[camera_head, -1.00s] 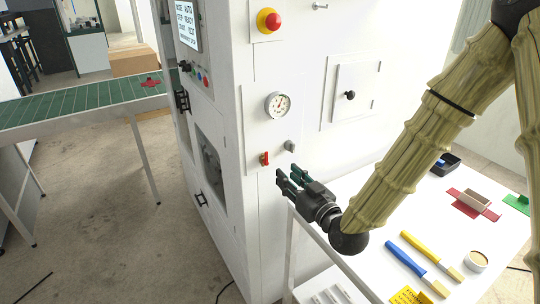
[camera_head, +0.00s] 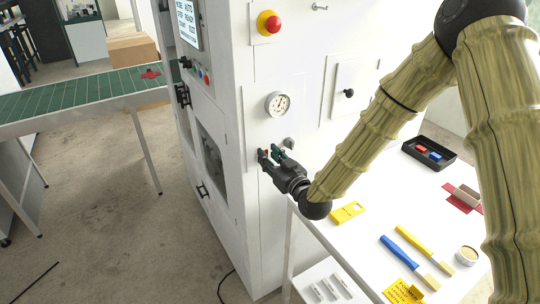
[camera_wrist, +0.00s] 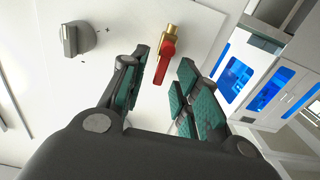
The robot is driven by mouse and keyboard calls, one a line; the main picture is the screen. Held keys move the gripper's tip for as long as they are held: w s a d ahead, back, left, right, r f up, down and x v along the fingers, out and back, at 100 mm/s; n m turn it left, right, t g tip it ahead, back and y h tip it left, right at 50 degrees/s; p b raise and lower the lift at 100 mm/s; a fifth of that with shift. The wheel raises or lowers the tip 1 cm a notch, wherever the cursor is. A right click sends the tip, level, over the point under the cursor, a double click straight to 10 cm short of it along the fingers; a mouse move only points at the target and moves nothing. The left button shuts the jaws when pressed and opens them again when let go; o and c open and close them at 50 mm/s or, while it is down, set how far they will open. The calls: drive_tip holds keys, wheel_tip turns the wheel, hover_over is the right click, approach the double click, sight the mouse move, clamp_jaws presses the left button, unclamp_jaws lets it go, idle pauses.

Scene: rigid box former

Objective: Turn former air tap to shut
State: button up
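The air tap (camera_wrist: 165,56) has a red lever on a brass body and sticks out of the white machine panel. In the wrist view it is seen just past my fingertips, in line with the gap between them. The lever runs roughly along the brass body. My gripper (camera_head: 271,154) is open, its green-padded fingers spread on either side of the tap's line; it also shows in the wrist view (camera_wrist: 163,76). I see no clear contact with the lever. In the head view my fingers hide most of the tap.
A grey knob (camera_wrist: 78,40) is left of the tap in the wrist view. A pressure gauge (camera_head: 277,104) and red emergency button (camera_head: 269,23) are above. A white table (camera_head: 365,228) with tools, a yellow block (camera_head: 348,212) and a black tray (camera_head: 429,153) stands right.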

clamp_jaws()
drive_tip(key=shift+d+f+m+b, duration=0.15)
drive_tip(key=shift+m+b, duration=0.15)
drive_tip(key=shift+b, duration=0.2)
drive_tip(key=shift+w+d+f+m+b, duration=0.1)
drive_tip(key=shift+w+d+m+b, duration=0.1)
drive_tip(key=shift+m+b, duration=0.85)
drive_tip(key=m+b, duration=0.5)
drive_tip(key=d+f+m+b, duration=0.1)
drive_tip(key=m+b, duration=0.3)
drive_tip(key=m, duration=0.1)
drive_tip(key=w+f+m+b, duration=0.1)
drive_tip(key=m+b, duration=0.4)
drive_tip(key=shift+d+f+b, duration=0.25)
drive_tip(key=shift+d+b, duration=0.1)
drive_tip(key=shift+d, duration=0.05)
drive_tip(key=shift+m, duration=0.25)
